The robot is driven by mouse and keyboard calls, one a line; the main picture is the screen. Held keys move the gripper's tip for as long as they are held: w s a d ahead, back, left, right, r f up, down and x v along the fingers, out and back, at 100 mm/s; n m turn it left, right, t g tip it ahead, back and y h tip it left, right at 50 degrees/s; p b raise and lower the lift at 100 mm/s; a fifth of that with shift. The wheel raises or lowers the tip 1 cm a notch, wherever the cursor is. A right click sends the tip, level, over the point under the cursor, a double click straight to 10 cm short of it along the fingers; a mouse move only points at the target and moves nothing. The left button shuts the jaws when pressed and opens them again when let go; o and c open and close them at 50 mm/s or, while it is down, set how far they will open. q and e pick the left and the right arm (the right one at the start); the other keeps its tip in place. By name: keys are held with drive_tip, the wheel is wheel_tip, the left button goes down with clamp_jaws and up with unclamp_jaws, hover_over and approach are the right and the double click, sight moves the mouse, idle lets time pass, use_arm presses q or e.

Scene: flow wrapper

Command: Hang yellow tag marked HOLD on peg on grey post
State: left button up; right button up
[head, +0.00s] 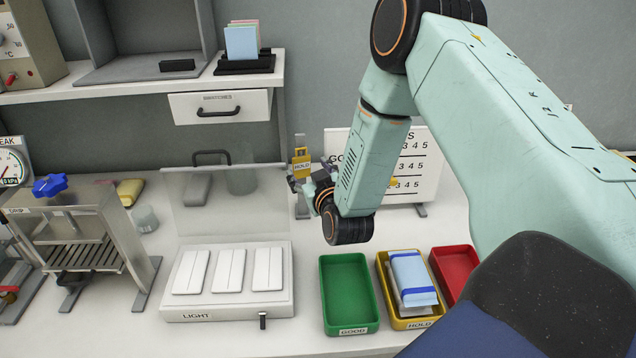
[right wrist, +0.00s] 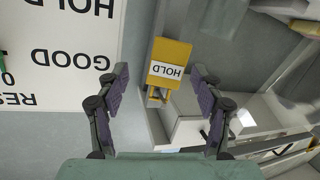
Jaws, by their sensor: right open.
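The yellow tag marked HOLD (head: 301,165) is upright against the grey post (head: 301,205) at the back of the bench. In the right wrist view the tag (right wrist: 168,64) appears upside down in front of the post (right wrist: 176,20). My right gripper (head: 310,180) is open and close in front of the tag. In the wrist view its fingers (right wrist: 161,88) are spread either side of the tag, apart from it. My left gripper is not in view.
A white board with lettering (head: 420,165) stands right of the post. A light box (head: 228,283) with a raised clear cover is to the left. Green (head: 348,328), yellow (head: 404,322) and red (head: 456,253) trays stand in front. A shelf drawer (head: 220,105) hangs above left.

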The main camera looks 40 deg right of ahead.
drive_tip(key=v, duration=1)
drive_tip(key=shift+s, duration=0.3)
drive_tip(key=shift+s+a, duration=0.1)
drive_tip(key=shift+a, duration=0.05)
